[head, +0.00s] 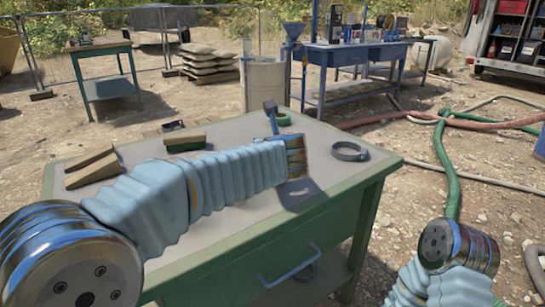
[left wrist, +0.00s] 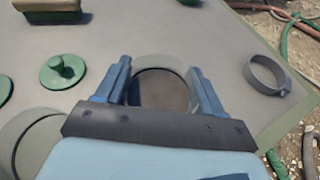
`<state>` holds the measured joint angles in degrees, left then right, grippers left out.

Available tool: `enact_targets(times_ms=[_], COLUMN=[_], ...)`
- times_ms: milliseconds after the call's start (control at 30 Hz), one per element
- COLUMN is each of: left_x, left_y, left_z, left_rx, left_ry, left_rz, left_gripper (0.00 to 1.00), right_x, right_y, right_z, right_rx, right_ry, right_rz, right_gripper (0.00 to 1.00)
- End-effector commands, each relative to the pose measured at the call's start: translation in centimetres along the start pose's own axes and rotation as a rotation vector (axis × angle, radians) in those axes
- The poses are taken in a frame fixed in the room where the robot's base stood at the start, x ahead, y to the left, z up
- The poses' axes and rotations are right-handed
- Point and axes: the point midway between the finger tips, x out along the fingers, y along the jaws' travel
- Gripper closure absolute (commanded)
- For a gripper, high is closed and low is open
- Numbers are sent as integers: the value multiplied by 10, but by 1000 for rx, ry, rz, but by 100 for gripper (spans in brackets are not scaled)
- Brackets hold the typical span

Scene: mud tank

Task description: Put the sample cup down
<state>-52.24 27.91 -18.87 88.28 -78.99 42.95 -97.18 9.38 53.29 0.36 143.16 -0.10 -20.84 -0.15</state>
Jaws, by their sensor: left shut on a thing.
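The sample cup (left wrist: 160,90) is a round grey cup with brown inside, seen from above in the left wrist view. My left gripper (left wrist: 162,88) is shut on it, one blue finger on each side. In the head view my left gripper (head: 271,112) is over the green table (head: 225,240), largely hidden by my arm. The cup is hidden there too. I cannot tell whether its base touches the tabletop. My right gripper is out of view; only part of that arm shows at lower right.
A grey ring (head: 350,151) lies right of the cup. A brush (head: 185,141) and wooden wedges (head: 92,167) are at the back left. A green knobbed lid (left wrist: 62,72) and a grey round thing (left wrist: 27,140) are left of the cup. Bare tabletop lies between cup and ring.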

Motion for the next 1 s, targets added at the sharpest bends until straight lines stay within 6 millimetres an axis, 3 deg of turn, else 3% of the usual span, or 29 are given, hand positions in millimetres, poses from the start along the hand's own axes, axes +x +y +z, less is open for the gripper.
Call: enact_targets(times_ms=[33, 100, 433, 467, 600, 1000], left_x=[4, 6, 7, 7, 7, 0], left_y=[-1, -2, -2, -2, -2, -2], left_z=[-12, -18, -20, -20, -19, -16], left_rx=[2, 1, 0, 0, 0, -1], left_ry=[1, 0, 0, 0, 0, -1], left_rz=[-1, -1, -1, -1, -1, -3], left_gripper=[66, 66, 66, 31, 9, 7], right_x=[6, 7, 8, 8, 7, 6], right_y=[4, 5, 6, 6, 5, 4], right_z=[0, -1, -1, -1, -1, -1], right_rx=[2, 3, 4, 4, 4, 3], right_ry=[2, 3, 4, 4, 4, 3], right_rz=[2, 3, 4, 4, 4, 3], right_gripper=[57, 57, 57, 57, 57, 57])
